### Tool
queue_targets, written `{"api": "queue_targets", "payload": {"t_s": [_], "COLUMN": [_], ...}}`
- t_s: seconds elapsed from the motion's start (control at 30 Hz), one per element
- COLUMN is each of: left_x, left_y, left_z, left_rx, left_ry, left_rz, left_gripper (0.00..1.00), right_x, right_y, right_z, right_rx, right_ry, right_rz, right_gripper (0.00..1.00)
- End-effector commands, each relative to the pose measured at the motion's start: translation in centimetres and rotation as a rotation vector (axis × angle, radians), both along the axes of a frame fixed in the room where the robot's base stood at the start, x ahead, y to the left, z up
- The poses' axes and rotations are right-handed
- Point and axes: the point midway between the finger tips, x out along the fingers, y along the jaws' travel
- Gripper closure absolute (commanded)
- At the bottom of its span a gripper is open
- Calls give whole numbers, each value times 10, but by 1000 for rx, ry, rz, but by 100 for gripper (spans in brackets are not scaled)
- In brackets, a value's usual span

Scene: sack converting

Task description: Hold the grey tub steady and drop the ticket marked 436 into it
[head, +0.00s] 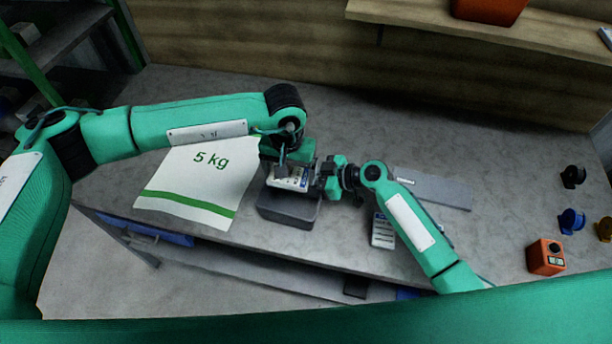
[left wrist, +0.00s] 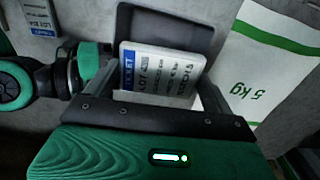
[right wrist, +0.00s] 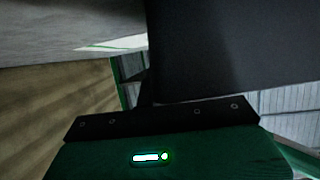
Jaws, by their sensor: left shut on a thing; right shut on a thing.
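The grey tub (head: 288,212) stands near the front edge of the bench. My right gripper (head: 322,180) is shut on the tub's right side; its dark grey wall (right wrist: 230,50) fills much of the right wrist view. My left gripper (head: 286,164) is shut on a white ticket with a blue band (head: 288,182), held at the tub's opening. In the left wrist view the ticket (left wrist: 160,72) shows printed lines, but I cannot read its number; the tub (left wrist: 190,32) lies behind it. How far the ticket is above the rim I cannot tell.
A second ticket (head: 382,232) lies on the bench right of the tub, partly beside my right arm. A white 5 kg sack (head: 190,185) lies left. A flat grey strip (head: 440,190), an orange device (head: 546,257) and several coloured spools lie right. The bench's back middle is clear.

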Motion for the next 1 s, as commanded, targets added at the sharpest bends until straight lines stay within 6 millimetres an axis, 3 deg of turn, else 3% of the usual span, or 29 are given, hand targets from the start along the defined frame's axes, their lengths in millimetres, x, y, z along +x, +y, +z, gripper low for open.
{"api": "queue_targets", "payload": {"t_s": [0.33,0.7,0.73,0.8,1.0], "left_x": [0,0,0,0,0], "left_y": [0,0,0,0,0], "left_z": [-24,-29,-29,-29,-29], "left_rx": [0,-1,-1,-1,-1], "left_ry": [1,-1,-1,-1,0], "left_rz": [0,-1,0,0,-1], "left_gripper": [36,36,12,0,0], "right_x": [-1,-1,-1,-1,-1], "right_y": [0,0,0,0,0], "right_z": [-1,-1,-1,-1,-1], "right_rx": [-2,-2,-2,-2,-2], "right_ry": [0,0,0,0,0], "right_rz": [1,1,1,1,1], "right_gripper": [100,100,100,100,100]}}
